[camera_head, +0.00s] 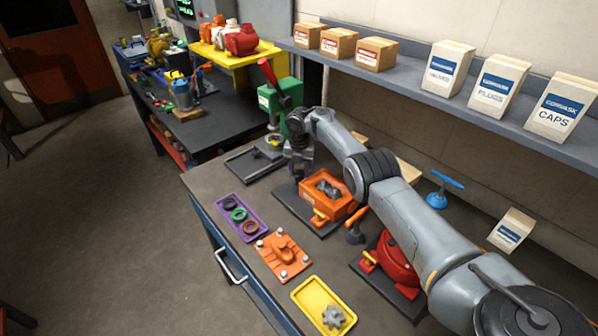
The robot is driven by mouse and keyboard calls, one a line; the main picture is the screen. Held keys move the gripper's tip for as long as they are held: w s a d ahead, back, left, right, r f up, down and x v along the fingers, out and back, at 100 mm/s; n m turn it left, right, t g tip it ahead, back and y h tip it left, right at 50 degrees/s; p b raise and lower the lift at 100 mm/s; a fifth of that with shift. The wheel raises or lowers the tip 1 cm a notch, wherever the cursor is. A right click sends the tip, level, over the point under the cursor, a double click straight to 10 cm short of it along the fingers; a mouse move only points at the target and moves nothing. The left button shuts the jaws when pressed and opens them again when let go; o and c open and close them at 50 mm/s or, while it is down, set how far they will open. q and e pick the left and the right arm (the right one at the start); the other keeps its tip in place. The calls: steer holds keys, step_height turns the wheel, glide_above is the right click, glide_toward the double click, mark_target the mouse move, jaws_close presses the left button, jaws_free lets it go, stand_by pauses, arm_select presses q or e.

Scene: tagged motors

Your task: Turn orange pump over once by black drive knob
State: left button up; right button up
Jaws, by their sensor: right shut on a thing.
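The orange pump (341,207) sits on a dark base plate on the bench, with its top open and dark gears (327,188) showing inside. A small yellow-orange fitting (320,217) is at its near side. My right gripper (299,174) reaches down at the far left end of the pump, shut on what appears to be the black drive knob. The fingers and the dark wrist hide most of the knob, so its turn angle cannot be told. My left gripper is not in view.
A red pump (398,262) stands close on the right, under my arm. A purple tray (241,218) with rings, an orange cover plate (283,256) and a yellow tray (309,293) with a gear line the bench front. A green press (283,97) stands behind the gripper.

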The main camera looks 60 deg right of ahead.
mark_target(299, 172)
steer(key=n+b, duration=0.1)
steer(key=n, duration=0.5)
steer(key=n+b, duration=0.1)
steer(key=n, duration=0.5)
steer(key=shift+r, duration=0.1)
stand_by(0.4)
steer(key=o, duration=1.1)
steer(key=shift+c, duration=0.2)
step_height(299, 172, up, 11)
steer(key=p, duration=0.1)
steer(key=shift+p, duration=0.4)
